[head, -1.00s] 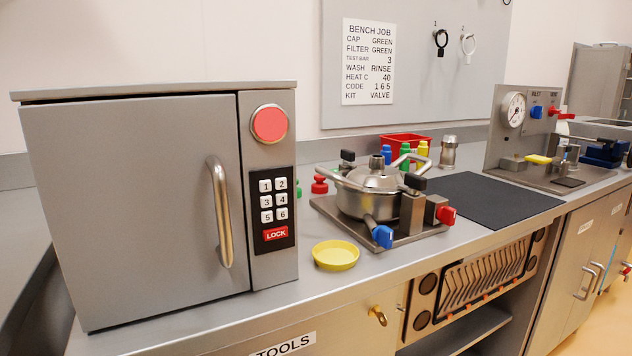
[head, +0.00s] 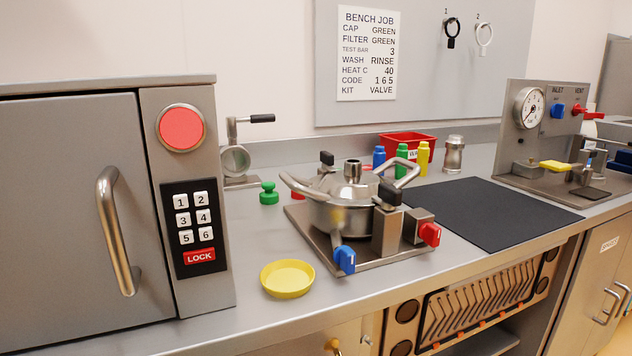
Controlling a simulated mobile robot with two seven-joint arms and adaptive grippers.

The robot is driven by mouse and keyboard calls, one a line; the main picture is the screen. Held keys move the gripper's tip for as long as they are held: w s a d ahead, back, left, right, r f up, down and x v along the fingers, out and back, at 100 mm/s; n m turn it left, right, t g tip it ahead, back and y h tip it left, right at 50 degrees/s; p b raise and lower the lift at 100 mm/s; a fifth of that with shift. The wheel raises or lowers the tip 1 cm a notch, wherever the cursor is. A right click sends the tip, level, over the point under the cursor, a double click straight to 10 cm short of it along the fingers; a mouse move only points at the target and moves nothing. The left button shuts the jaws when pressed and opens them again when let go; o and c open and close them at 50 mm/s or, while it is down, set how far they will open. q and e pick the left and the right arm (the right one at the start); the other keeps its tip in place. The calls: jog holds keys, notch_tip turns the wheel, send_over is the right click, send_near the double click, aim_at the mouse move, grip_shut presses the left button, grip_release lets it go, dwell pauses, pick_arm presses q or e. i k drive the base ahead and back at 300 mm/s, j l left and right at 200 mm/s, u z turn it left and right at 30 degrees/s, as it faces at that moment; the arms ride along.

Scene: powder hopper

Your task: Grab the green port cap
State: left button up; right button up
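The green port cap (head: 269,193) stands on the bench, between the grey cabinet and the steel hopper vessel (head: 345,205). It is a small green knob-shaped piece. A red cap (head: 298,194) sits just right of it, mostly hidden behind the vessel and its base plate. Neither of my grippers shows in the head view.
A grey cabinet with keypad (head: 192,225) stands at left. A steel clamp device (head: 238,160) is behind the green cap. A yellow dish (head: 287,278) lies near the front edge. Colored bottles (head: 402,155) stand behind the vessel. A dark mat (head: 485,212) lies right.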

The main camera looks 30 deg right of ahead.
aim_at(269, 196)
jog(key=l+u, duration=0.3)
jog(key=l, duration=1.4)
jog(key=k+l, duration=0.15)
jog(key=l, duration=1)
jog(key=k+j, duration=0.15)
jog(key=k, duration=0.3)
jog(key=k+j, duration=0.2)
jog(key=k, duration=0.3)
jog(key=k+j, duration=0.15)
jog(key=k, duration=0.3)
jog(key=k+j, duration=0.2)
jog(key=k, duration=0.25)
jog(key=i, duration=1.95)
jog(key=j+u, duration=0.05)
jog(key=j, duration=0.05)
